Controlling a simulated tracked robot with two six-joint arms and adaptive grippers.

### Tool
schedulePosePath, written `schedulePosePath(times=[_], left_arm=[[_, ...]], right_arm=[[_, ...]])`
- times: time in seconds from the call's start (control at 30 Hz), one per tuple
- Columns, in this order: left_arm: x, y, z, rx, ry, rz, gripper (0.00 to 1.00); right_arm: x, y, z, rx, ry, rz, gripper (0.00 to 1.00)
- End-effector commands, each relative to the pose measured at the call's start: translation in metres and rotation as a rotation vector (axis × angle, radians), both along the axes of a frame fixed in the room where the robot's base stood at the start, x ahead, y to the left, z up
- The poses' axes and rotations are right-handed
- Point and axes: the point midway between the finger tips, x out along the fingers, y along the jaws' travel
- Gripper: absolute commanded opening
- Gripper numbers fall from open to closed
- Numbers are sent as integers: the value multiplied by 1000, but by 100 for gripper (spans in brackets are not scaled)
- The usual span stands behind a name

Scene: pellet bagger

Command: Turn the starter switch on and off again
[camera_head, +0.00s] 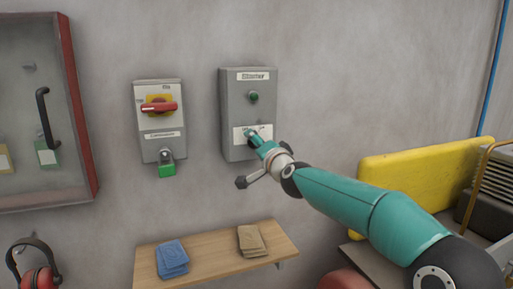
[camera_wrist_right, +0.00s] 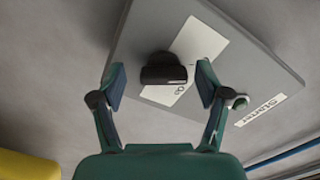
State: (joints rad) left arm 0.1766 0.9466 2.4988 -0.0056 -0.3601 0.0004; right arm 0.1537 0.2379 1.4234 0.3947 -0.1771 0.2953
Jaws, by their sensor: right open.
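The starter box (camera_head: 232,110) is a grey wall box with a label at its top and a green round button or lamp (camera_head: 253,97). Its black switch knob (camera_wrist_right: 163,70) sits on a white plate in the right wrist view. My right gripper (camera_head: 250,135) is at the lower part of the box. In the right wrist view my right gripper (camera_wrist_right: 160,80) is open, with one finger on each side of the knob and gaps to both. In the head view the gripper largely hides the knob. My left gripper is in neither view.
Left of the starter is a box with a red rotary handle (camera_head: 158,107) and a green padlock (camera_head: 167,168). A wooden shelf (camera_head: 210,256) below holds blue and tan cloths. A yellow panel (camera_head: 415,170) stands at right. A framed cabinet (camera_head: 78,105) hangs at left.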

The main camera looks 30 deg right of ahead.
Motion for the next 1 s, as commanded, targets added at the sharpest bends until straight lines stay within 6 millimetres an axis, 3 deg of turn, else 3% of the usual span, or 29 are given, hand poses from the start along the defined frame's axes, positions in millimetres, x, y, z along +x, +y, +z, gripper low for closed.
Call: schedulePosePath(times=[0.37, 0.8, 1.0], left_arm=[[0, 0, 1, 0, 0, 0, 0], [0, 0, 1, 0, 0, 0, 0], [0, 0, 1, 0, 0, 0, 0]], right_arm=[[-16, 3, 4, 0, -6, -2, 75], [-94, 22, 2, 0, -3, -2, 75], [-113, 27, 1, -1, -3, -1, 75]])
